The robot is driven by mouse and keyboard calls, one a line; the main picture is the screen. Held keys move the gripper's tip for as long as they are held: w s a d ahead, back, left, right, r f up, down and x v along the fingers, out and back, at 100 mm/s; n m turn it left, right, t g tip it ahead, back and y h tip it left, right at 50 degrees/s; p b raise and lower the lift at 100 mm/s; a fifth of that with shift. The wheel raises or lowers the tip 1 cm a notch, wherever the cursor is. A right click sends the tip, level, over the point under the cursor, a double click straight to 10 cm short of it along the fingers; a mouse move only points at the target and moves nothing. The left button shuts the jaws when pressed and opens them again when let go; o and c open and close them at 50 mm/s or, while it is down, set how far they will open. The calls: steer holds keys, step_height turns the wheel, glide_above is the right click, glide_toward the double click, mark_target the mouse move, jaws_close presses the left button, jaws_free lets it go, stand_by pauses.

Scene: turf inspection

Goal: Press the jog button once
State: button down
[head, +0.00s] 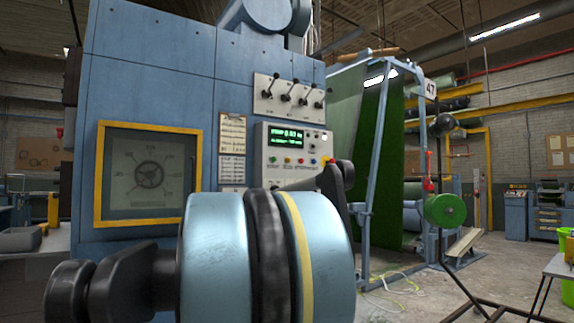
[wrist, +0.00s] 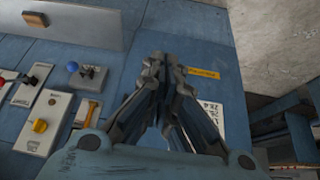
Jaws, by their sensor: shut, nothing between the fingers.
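The control panel (head: 293,156) is a pale plate with a green-lit display (head: 287,136) on the blue machine's front. A row of small coloured buttons (head: 290,160) sits below the display. Their labels are too small to read, so I cannot tell which is the jog button. In the wrist view my gripper (wrist: 166,62) is shut and empty, its fingertips together in front of the blue panelling. The head view does not clearly show my fingertips; my arm covers the lower middle.
A plate with several black levers (head: 289,95) is above the panel. A clipboard (head: 232,132) hangs to its left, beside a yellow-framed window (head: 148,174). A blue frame with green turf (head: 386,155) stands at right. The floor (head: 400,292) there has loose cable.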

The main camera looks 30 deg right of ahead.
mark_target(288, 160)
steer(key=w+d+r+t+h, duration=0.2)
steer(key=w+d+r, duration=0.6)
steer(key=d+r, duration=0.25)
steer(key=w+d+r+t+h, duration=0.1)
steer(key=w+d+r+t, duration=0.1)
steer(key=w+d+r, duration=0.85)
steer(key=w+d+r+m+t+h, duration=0.1)
steer(key=d+r+h, duration=0.5)
steer(key=d+r, duration=1.5)
steer(key=d+m, duration=0.1)
steer(key=d, duration=0.3)
steer(key=shift+d+r+t, duration=0.25)
steer(key=shift+r+t, duration=0.1)
steer(key=shift+t, duration=0.05)
steer(key=shift+w, duration=0.2)
steer(key=shift+w+a, duration=0.2)
steer(key=shift+w, duration=1.95)
steer(key=shift+w+a, duration=0.15)
steer(key=shift+w, duration=1.95)
